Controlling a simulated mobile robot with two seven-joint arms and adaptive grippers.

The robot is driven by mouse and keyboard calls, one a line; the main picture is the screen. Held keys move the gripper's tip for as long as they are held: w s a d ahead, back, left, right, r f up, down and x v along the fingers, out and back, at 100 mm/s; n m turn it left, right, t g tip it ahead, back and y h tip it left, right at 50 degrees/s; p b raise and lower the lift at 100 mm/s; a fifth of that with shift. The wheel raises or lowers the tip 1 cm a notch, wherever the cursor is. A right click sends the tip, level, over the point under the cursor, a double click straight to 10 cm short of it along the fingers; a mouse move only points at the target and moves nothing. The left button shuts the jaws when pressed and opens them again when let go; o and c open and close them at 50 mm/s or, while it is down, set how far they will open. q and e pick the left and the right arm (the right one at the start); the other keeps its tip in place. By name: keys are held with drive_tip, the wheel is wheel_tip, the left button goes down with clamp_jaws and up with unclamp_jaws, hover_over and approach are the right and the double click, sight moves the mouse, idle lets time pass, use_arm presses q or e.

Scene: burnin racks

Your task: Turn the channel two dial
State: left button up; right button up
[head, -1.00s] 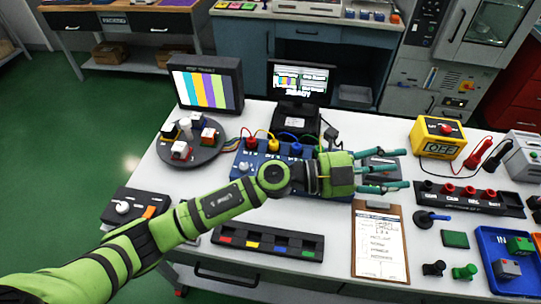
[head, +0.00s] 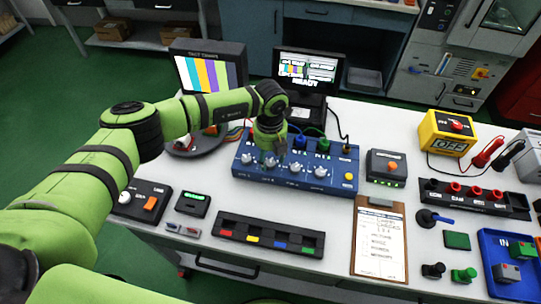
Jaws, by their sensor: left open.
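A blue channel box (head: 335,181) stands in the middle of the white table, with a row of pale dials along its front. The first dial (head: 246,159) is at the left end. The second dial from the left (head: 269,163) is right below my left gripper (head: 272,157). The third dial (head: 294,169) and the fourth dial (head: 320,172) lie to the right. My left gripper points down, open, with its fingertips at or just above the second dial; I cannot tell whether they touch it. The gripper hides part of the box's top. My right gripper is not in view.
A striped monitor (head: 209,73) and a small screen (head: 308,73) stand behind the box. A black tray with coloured tiles (head: 268,237) and a clipboard (head: 380,240) lie in front. A grey box with an orange knob (head: 387,167) is close on the right.

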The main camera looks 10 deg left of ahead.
use_arm(q)
drive_tip(key=shift+f, duration=0.95)
clamp_jaws()
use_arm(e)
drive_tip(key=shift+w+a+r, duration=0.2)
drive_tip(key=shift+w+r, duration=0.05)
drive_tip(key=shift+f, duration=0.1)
use_arm(q)
drive_tip(key=m+b, duration=0.4)
drive_tip(key=shift+f, duration=0.2)
drive_tip(key=shift+r+m+b, duration=0.15)
drive_tip(key=shift+m+b, duration=1.65)
drive_tip(key=shift+m, duration=0.1)
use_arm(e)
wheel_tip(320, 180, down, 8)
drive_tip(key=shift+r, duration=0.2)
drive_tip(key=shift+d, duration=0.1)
use_arm(q)
unclamp_jaws()
